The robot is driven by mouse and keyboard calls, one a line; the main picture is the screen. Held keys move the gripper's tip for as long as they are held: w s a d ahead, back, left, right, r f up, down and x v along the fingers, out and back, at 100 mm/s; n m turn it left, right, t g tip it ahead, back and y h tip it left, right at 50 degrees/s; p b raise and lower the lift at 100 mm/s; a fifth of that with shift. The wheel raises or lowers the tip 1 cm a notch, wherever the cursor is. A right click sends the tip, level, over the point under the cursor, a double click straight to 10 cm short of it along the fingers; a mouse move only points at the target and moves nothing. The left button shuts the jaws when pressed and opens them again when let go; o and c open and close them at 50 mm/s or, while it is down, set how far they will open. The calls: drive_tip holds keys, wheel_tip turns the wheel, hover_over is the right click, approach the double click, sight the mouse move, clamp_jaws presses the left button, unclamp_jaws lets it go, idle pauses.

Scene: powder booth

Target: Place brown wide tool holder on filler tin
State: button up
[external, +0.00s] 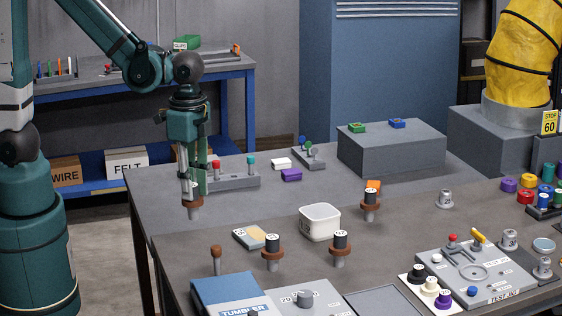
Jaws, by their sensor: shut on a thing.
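My gripper (192,188) points down at the left side of the grey bench and is shut on a brown tool holder (193,203). The holder has a wide brown collar and a grey tapered end below it; its upper part is hidden between the fingers. It hangs upright, seemingly above the bench near its left edge. No label clearly marks the filler tin. A low round tin with a pale blue top (543,245) lies at the far right, well away from my gripper; I cannot tell if it is the one.
A grey block (391,148) is behind. A panel with knobs (470,270) fills the right front.

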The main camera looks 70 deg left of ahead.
drive_tip(key=w+r, duration=0.3)
drive_tip(key=w, duration=1.4)
drive_tip(key=w+r+p, duration=0.1)
drive_tip(key=w+r, duration=0.2)
drive_tip(key=w, duration=1.4)
drive_tip(key=shift+r, duration=0.4)
drive_tip(key=shift+f, duration=2.95)
drive_tip(key=shift+f, duration=0.1)
drive_tip(key=shift+f+p, duration=0.3)
drive_tip(key=shift+f, duration=1.65)
drive_tip(key=shift+f, duration=0.2)
